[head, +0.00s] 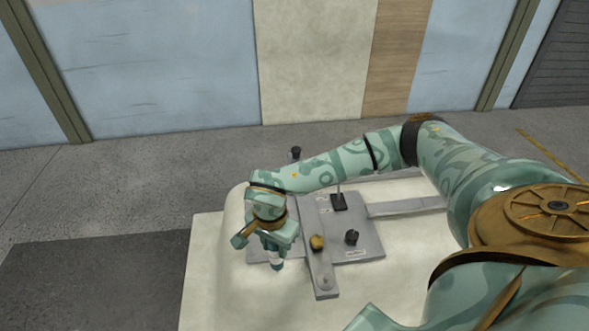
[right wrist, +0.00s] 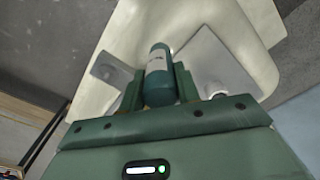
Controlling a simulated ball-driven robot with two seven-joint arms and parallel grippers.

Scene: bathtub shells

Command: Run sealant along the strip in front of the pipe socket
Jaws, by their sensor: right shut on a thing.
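My right gripper (head: 274,252) points down at the left end of the grey fitting plate (head: 368,248). It is shut on a teal bottle with a pale label (right wrist: 157,72), likely the sealant. The bottle's lower end (head: 277,265) shows beneath the fingers in the head view. I cannot tell whether its tip touches the surface. A grey bar (head: 322,272) crosses the plate to the right of the gripper. I cannot tell which part is the pipe socket or the strip; the gripper and arm hide part of the plate. My left gripper is not in view.
The plate lies on a cream tub shell (head: 206,270). A yellow knob (head: 317,242), a dark knob (head: 352,237) and a black block with an upright rod (head: 339,202) stand close to the right of the gripper. The shell's left side is clear.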

